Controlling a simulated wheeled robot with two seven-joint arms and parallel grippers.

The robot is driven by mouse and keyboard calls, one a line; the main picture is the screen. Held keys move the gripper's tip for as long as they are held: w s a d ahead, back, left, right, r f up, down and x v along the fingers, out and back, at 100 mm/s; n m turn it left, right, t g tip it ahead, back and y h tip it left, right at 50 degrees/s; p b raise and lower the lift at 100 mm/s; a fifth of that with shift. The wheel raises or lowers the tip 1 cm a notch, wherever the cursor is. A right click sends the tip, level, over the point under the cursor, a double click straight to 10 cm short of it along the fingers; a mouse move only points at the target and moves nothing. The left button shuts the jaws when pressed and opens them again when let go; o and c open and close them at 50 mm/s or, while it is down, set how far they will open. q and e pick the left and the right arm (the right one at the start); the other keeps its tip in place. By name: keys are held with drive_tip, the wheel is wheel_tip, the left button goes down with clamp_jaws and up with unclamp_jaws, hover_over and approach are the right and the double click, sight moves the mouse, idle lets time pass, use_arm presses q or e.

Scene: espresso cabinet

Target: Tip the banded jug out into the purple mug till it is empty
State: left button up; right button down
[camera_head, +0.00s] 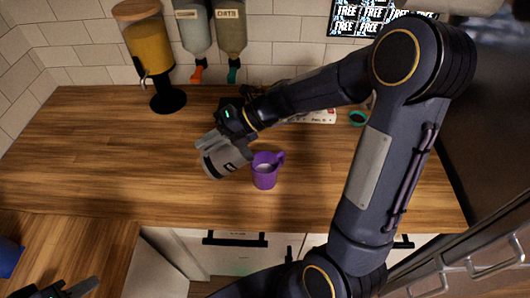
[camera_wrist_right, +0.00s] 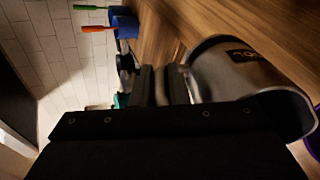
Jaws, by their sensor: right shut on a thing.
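The grey metal jug (camera_head: 221,160) with a dark label band is held tilted just left of the purple mug, above the counter. My right gripper (camera_head: 236,122) is shut on it. In the right wrist view the jug (camera_wrist_right: 225,75) lies beyond the gripper fingers (camera_wrist_right: 165,85), its label showing. I cannot see any stream or how much is in the jug. The purple mug (camera_head: 265,178) stands upright on the counter, handle to the right; only its edge shows in the right wrist view (camera_wrist_right: 315,146). My left gripper (camera_head: 68,289) is at the bottom left corner, away from both, partly cut off.
A yellow-filled dispenser (camera_head: 148,45) stands at the back left. Wall dispensers (camera_head: 231,30) hang beside it. A flat white box (camera_head: 318,117) and a teal ring-like item (camera_head: 358,118) lie behind my right arm. The left of the wooden counter (camera_head: 90,150) is clear.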

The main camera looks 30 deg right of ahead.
drive_tip(key=shift+w+a+f+h+b, duration=0.1)
drive_tip(key=shift+a+f+h+b, duration=0.3)
drive_tip(key=shift+a+f, duration=0.1)
drive_tip(key=shift+w+a+f+g+h, duration=0.35)
drive_tip(key=shift+a+f+g+h, duration=0.15)
drive_tip(key=shift+a+f+h, duration=0.9)
drive_tip(key=shift+w+a+f+g+h, duration=0.45)
drive_tip(key=shift+a+f+h, duration=0.8)
drive_tip(key=shift+f, duration=0.9)
drive_tip(key=shift+w+a+f+g+h, duration=0.25)
drive_tip(key=shift+a+f+g+h, duration=0.5)
drive_tip(key=shift+f+h, duration=0.95)
drive_tip(key=shift+w+a+f+h, duration=0.1)
drive_tip(key=shift+a+f+h, duration=0.25)
drive_tip(key=shift+f+h, duration=0.25)
drive_tip(key=shift+w+a+f+h, duration=0.1)
drive_tip(key=shift+a+f+h, duration=0.3)
drive_tip(key=shift+f, duration=0.25)
